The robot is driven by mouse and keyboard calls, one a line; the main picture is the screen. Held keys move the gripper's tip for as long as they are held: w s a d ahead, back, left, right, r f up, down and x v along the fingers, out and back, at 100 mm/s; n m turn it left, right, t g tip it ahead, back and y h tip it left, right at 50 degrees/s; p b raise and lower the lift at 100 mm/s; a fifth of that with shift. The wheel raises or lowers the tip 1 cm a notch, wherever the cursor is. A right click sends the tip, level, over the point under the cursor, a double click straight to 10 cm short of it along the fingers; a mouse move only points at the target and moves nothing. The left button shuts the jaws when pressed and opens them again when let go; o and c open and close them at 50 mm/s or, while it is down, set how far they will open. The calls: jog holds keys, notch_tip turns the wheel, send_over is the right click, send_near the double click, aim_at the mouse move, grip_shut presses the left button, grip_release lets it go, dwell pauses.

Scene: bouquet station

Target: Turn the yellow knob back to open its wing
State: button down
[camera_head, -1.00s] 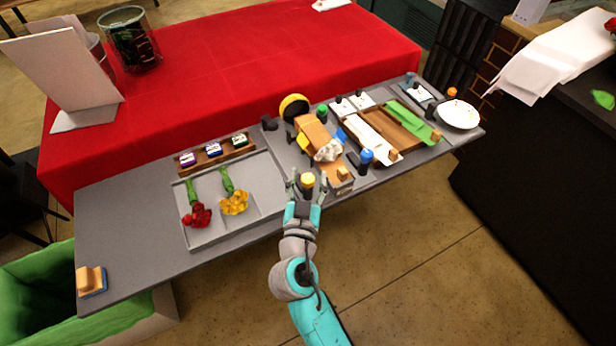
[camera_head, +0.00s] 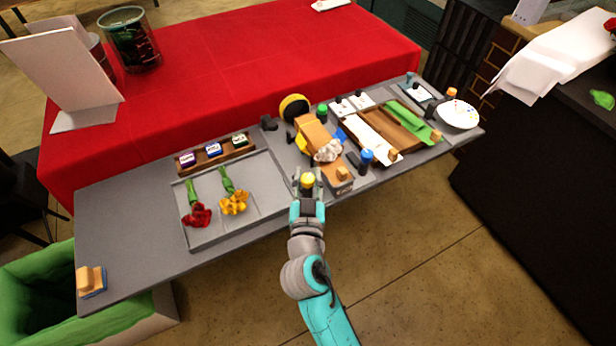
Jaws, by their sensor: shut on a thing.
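I cannot tell which part is the knob's wing.
The grey tray (camera_head: 262,190) holds a red flower (camera_head: 197,215) and a yellow flower (camera_head: 235,203). A blue knob (camera_head: 366,158) and a green-topped knob (camera_head: 322,109) stand close by. The bench's left part is clear apart from a wooden-handled block (camera_head: 90,281).

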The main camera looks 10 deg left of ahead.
jog(key=shift+f+n+g+y, duration=0.1)
jog(key=shift+n+g+y, duration=0.2)
jog(key=shift+n+y, duration=0.85)
jog(key=shift+y, duration=0.45)
jog(key=shift+m, duration=0.25)
jog(key=c, duration=0.8)
grip_release()
jog(key=v, duration=1.2)
jog(key=shift+a, duration=0.1)
